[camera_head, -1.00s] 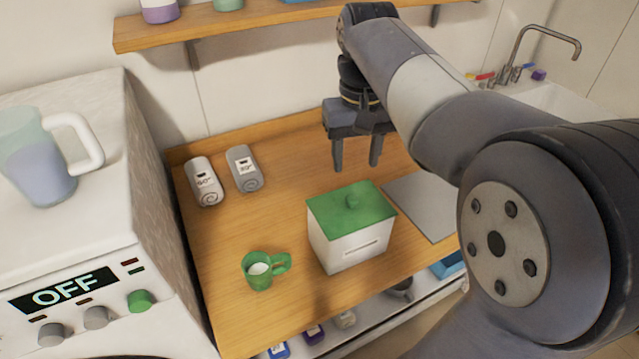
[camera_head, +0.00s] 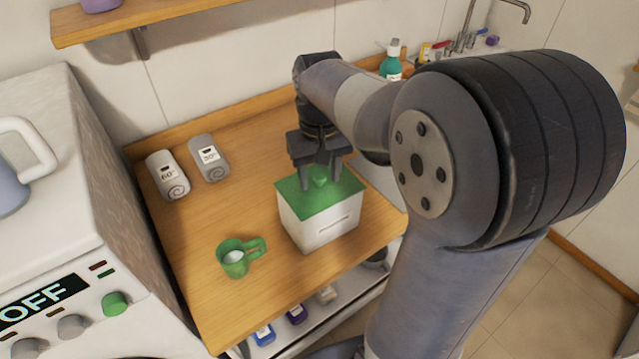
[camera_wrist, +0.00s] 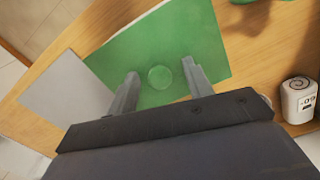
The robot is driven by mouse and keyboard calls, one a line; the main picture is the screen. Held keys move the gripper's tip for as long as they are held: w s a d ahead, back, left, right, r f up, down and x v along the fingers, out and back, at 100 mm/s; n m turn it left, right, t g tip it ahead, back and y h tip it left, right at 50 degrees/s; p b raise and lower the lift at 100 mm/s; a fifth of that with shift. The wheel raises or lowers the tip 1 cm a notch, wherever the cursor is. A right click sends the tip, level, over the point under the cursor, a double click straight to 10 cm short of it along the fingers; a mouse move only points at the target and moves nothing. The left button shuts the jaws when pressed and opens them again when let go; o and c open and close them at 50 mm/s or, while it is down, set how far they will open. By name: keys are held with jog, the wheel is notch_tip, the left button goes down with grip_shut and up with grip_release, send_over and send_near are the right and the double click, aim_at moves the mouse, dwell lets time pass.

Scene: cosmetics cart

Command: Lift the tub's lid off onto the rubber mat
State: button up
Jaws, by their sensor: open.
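The tub (camera_head: 322,229) is a white box with a slot-like mark on its front, standing on the wooden counter. Its flat green lid (camera_head: 338,195) is on top, with a round green knob (camera_head: 319,176) in the middle. My gripper (camera_head: 321,183) is open and points down over the lid, its fingers on either side of the knob. In the wrist view the knob (camera_wrist: 160,77) lies between the fingertips, with a gap on both sides. The grey rubber mat (camera_wrist: 68,90) lies flat beside the tub; in the head view my arm mostly hides it.
A green mug (camera_head: 233,260) stands left of the tub. Two rolled towels (camera_head: 167,177) (camera_head: 209,158) lie at the back left. A washing machine (camera_head: 60,200) borders the counter's left. A teal bottle (camera_head: 391,68) stands near the sink.

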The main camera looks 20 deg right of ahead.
jog(key=shift+c, duration=0.6)
jog(key=c, duration=0.9)
jog(key=shift+c, duration=0.2)
